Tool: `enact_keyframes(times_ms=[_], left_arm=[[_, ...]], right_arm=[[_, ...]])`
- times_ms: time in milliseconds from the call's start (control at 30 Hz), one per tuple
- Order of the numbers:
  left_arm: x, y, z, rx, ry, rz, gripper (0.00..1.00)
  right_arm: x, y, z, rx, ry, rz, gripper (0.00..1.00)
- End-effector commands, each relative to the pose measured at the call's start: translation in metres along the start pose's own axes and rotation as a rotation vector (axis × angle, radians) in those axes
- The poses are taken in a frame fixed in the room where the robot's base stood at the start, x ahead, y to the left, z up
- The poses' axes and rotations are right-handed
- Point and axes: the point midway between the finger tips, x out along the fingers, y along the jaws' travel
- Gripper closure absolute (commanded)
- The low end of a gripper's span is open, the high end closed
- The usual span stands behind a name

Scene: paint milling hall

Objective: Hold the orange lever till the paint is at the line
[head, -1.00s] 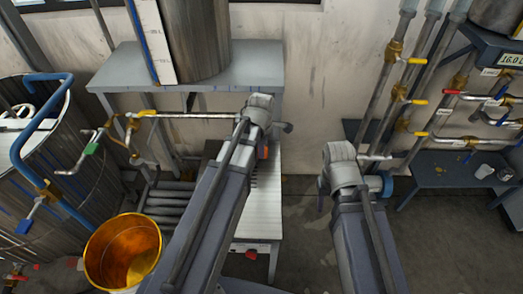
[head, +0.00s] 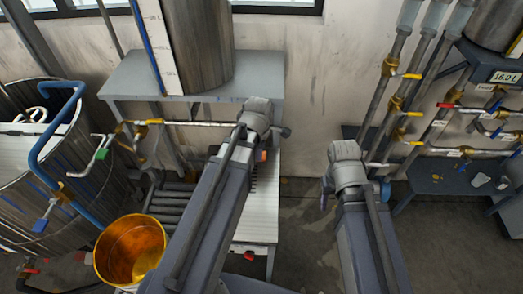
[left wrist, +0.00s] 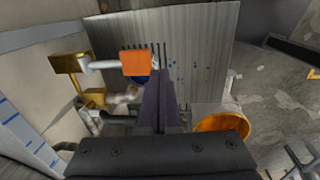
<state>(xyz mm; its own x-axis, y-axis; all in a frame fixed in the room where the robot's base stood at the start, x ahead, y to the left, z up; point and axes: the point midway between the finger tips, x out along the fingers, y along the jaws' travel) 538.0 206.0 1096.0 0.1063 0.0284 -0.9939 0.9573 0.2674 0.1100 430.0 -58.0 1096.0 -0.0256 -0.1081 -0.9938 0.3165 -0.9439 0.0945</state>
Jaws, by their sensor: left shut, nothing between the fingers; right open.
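The orange lever (left wrist: 136,62) sits at the end of a pale pipe in the left wrist view, with a blue part behind it. My left gripper (left wrist: 163,92) is shut and empty, with its fingers close beside and below the lever; I cannot tell whether they touch. In the head view, an orange bit (head: 262,155) shows beside my left wrist, and that gripper is hidden behind my arm. A white scale strip with a blue line (head: 158,42) stands against a metal tank (head: 200,45). My right wrist shows, but its fingers are hidden.
An orange-gold bucket (head: 130,250) stands at lower left beside a large vat (head: 75,190) with a blue pipe. A grey table (head: 262,75) carries the tank. Pipes with yellow and red valves (head: 405,100) line the right wall. Floor between my arms is clear.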

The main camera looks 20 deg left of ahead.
Motion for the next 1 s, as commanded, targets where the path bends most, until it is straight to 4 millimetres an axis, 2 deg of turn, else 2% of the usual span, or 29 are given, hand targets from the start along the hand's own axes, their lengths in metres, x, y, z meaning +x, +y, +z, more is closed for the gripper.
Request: enact_keyframes(times_ms=[33, 100, 333, 1000], left_arm=[[-0.017, -0.003, 0.0, 0.001, 0.0, 0.0, 1.0], [-0.028, -0.007, 0.0, 0.001, 0.0, 0.001, 1.0], [-0.055, -0.015, 0.0, 0.0, 0.0, 0.001, 1.0], [-0.056, -0.017, 0.001, 0.005, 0.0, 0.001, 1.0]], right_arm=[[-0.017, 0.001, 0.001, 0.002, 0.0, 0.0, 0.5], [-0.027, 0.003, 0.002, 0.002, 0.0, -0.001, 0.5], [-0.052, 0.005, 0.003, 0.0, -0.002, -0.001, 0.5], [-0.053, 0.005, 0.003, -0.001, -0.002, -0.001, 0.5]])
